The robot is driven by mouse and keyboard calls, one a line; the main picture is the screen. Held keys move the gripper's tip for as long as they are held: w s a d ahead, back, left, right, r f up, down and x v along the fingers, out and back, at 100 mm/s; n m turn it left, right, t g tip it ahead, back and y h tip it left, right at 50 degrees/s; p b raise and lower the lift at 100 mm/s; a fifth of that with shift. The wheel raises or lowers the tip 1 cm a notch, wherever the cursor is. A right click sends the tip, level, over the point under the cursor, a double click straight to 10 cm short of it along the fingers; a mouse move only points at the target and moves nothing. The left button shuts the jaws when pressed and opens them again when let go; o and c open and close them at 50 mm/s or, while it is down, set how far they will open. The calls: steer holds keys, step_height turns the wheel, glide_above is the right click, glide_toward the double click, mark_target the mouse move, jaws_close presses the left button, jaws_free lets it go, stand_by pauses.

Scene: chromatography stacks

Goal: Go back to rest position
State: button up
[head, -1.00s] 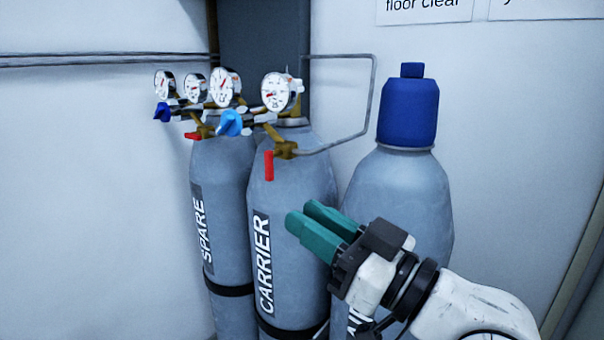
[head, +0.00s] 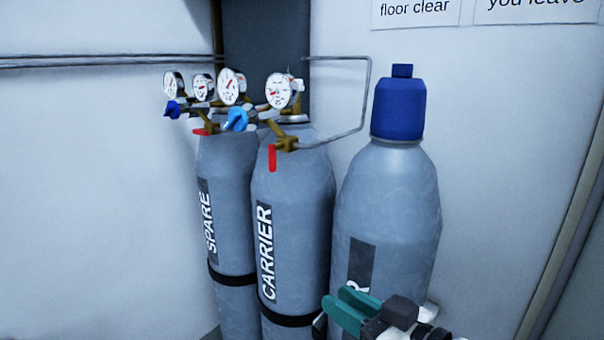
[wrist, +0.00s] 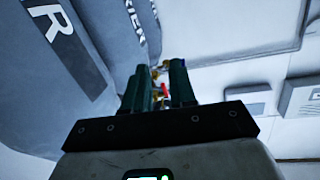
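My gripper (head: 337,298) has teal fingers and sits low in the head view, in front of the lower part of the right-hand cylinder with the blue cap (head: 390,205). In the wrist view my gripper (wrist: 159,68) shows a narrow gap between its two fingers, with red and brass fittings seen far behind through it. Nothing is held between the fingers. Most of my arm is out of the head view, below the lower edge.
A CARRIER cylinder (head: 300,190) and a SPARE cylinder (head: 228,185) stand left of the capped one, with gauges (head: 230,87), a light blue knob (head: 235,120) and a red handle (head: 272,158). A bent pipe (head: 367,95) runs along the wall. White wall lies either side.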

steer(key=s+d+f+m+g+h, duration=0.1)
steer(key=s+d+f+h, duration=0.15)
steer(key=f, duration=0.45)
steer(key=s+d+f+m+g+h, duration=0.1)
steer(key=s+d+f+m+h, duration=0.1)
steer(key=d+f, duration=0.35)
steer(key=s+d+f+m+g+h, duration=0.2)
steer(key=s+d+f, duration=0.4)
steer(key=s+f, duration=0.4)
steer(key=s+d+f+m+g+h, duration=0.2)
steer(key=s+d+f+g+h, duration=0.3)
steer(key=s+f, duration=0.6)
steer(key=s+d+g, duration=0.2)
steer(key=s, duration=0.2)
steer(key=shift+s+f, duration=0.2)
steer(key=shift+a, duration=0.1)
